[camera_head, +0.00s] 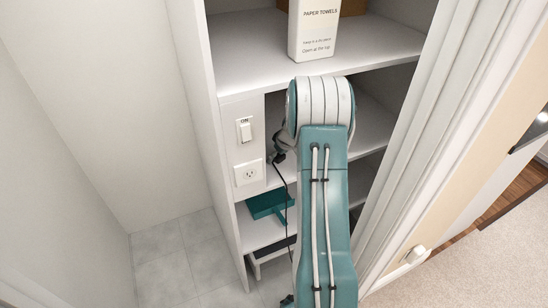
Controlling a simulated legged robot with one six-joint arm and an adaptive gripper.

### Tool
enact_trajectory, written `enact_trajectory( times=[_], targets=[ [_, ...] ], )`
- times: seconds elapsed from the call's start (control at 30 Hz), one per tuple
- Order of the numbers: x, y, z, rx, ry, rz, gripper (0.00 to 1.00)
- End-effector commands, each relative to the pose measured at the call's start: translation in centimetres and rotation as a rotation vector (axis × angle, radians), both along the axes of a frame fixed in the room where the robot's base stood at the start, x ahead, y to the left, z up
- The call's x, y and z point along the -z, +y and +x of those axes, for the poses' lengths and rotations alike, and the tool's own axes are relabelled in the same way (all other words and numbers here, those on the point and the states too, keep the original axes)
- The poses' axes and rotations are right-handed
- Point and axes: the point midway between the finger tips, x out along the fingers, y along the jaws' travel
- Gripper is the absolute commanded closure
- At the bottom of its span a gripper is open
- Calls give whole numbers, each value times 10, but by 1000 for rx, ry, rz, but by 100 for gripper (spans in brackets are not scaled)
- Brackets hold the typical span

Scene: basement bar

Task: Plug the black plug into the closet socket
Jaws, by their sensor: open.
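The closet socket (250,173) is a white outlet plate on the narrow white panel at the closet's left side. It faces me and nothing is in it. The black plug (277,157) appears as a small dark shape just right of the socket, apart from it, with a thin black cord running down beside my arm. My arm reaches into the closet and hides most of my gripper. Dark parts of my gripper (284,141) show at the left of the arm's end, close to the plug. I cannot see its fingertips clearly or how they meet the plug.
A white light switch (244,130) marked ON sits above the socket. A paper towels box (313,30) stands on the upper shelf (255,62). A teal dustpan-like object (268,203) lies on a lower shelf. The door frame (440,150) bounds the right. Tiled floor at left is clear.

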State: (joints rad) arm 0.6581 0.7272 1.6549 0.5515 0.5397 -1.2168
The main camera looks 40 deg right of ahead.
Motion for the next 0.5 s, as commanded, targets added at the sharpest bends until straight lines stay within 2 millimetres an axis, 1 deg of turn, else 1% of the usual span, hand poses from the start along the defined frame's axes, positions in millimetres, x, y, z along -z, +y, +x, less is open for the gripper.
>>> enact_trajectory(
  times=[0.13,0.17,0.2,0.27,0.3,0.33,0.5],
  targets=[
    [0,-1,0,1,0,0,0],
    [0,0,0,1,1,-1,9],
    [0,1,0,1,1,-2,27],
    [-1,2,0,0,1,-3,53],
    [-1,3,0,0,0,-5,71],
    [-1,3,0,0,0,-5,82],
    [-1,4,0,-1,0,-6,83]
  ],
)
